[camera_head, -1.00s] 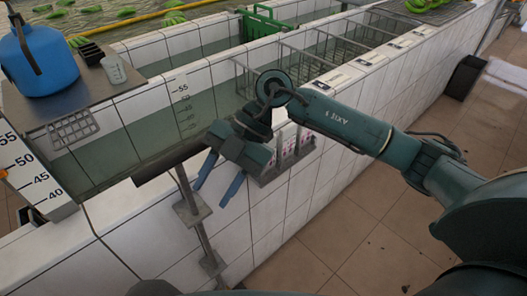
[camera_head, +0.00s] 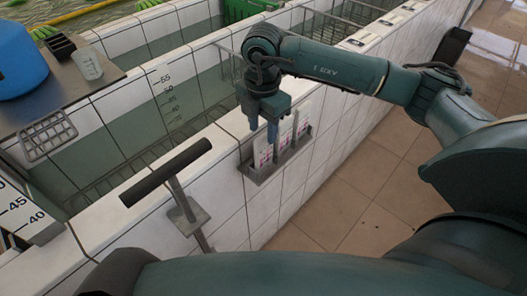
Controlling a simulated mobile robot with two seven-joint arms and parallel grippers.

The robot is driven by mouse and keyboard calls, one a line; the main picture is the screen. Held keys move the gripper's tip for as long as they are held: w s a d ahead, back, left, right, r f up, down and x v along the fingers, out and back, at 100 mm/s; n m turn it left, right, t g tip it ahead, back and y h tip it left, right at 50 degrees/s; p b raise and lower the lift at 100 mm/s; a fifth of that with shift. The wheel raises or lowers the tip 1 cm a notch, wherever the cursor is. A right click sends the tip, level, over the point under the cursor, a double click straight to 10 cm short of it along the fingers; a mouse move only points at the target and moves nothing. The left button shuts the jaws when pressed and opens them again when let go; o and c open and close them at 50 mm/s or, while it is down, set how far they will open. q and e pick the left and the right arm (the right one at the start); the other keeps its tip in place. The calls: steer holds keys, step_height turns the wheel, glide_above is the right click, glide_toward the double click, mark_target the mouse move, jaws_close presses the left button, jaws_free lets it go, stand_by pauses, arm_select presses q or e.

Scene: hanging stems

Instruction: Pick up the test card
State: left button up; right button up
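Several white test cards with pink marks stand upright in a grey metal rack (camera_head: 262,176) on the tiled wall's outer face. The left card (camera_head: 262,154) is nearest, with a middle card (camera_head: 285,135) and a right card (camera_head: 303,118) beside it. My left gripper is not in view.
A black bar on a grey post (camera_head: 166,172) stands left of the rack. Water-filled tiled basins (camera_head: 165,100) lie behind the wall. A blue container (camera_head: 20,62) and a clear beaker (camera_head: 88,63) sit on the metal table at left. The floor at right is clear.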

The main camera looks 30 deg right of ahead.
mark_target(264, 136)
step_height(264, 136, down, 5)
steer(key=shift+d+f+p, duration=0.1)
steer(key=shift+d+p, duration=0.05)
steer(key=shift+p, duration=0.5)
steer(key=shift+c, duration=0.2)
jaws_close()
